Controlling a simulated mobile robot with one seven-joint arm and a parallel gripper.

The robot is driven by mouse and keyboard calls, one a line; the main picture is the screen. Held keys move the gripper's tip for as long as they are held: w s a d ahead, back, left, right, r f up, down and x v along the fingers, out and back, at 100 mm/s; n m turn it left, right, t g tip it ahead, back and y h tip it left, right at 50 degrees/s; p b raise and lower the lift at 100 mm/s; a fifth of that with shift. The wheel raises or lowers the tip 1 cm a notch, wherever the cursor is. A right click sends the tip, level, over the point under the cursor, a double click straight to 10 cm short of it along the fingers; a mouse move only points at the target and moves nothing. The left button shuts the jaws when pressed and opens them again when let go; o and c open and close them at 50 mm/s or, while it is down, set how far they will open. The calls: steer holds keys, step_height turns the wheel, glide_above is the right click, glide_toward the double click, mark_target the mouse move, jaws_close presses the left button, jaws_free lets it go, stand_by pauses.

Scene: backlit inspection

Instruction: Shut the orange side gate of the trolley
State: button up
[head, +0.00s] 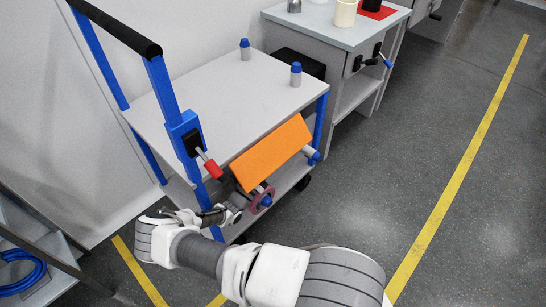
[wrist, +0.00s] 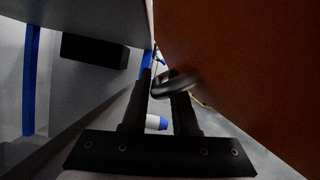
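The orange side gate (head: 271,153) is a flat panel on the near long side of the blue-framed trolley (head: 225,105). It slopes outward and down from near the top's edge, away from the frame. In the wrist view the gate (wrist: 235,75) is a dark brown-orange surface filling the right side. My gripper (head: 234,211) is low beside the trolley, near the gate's lower left end. In the wrist view my gripper's two fingers (wrist: 163,92) stand apart. A dark ring (wrist: 176,84) shows at the right fingertip; I cannot tell whether they touch.
Two blue-capped grey cylinders (head: 296,74) stand on the trolley top. A red-handled lever (head: 208,164) is on the left post. A blue-ended cylinder (wrist: 156,122) shows beyond my fingers. A grey cabinet (head: 345,45) stands behind. The floor to the right is clear.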

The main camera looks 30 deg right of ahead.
steer(key=shift+w+d, duration=0.1)
jaws_close()
stand_by(1.4)
